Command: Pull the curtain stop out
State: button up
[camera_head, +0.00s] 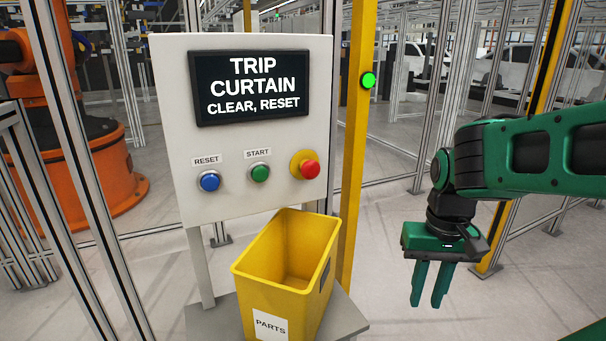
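A white control panel (245,140) stands upright left of centre. A red mushroom button (310,169) on a yellow round collar sits at its lower right; it carries no label, and I cannot tell whether it is pressed in or out. It is the only stop-like button in view. My gripper (426,305) hangs to the right of the panel and lower than the red button, fingers pointing down. Its two green fingers are apart with nothing between them, and it is clear of the panel.
The panel's screen (251,88) reads "TRIP CURTAIN CLEAR, RESET". A blue RESET button (209,181) and green START button (260,173) sit left of the red one. A yellow PARTS bin (262,297) stands below. A yellow post (355,150) with a lit green lamp (368,80) stands right.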

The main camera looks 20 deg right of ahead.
aim_at(309, 169)
jog(key=u, duration=0.35)
jog(key=k, duration=1.55)
jog(key=z, duration=0.4)
jog(key=i, duration=1)
jog(key=u, duration=0.05)
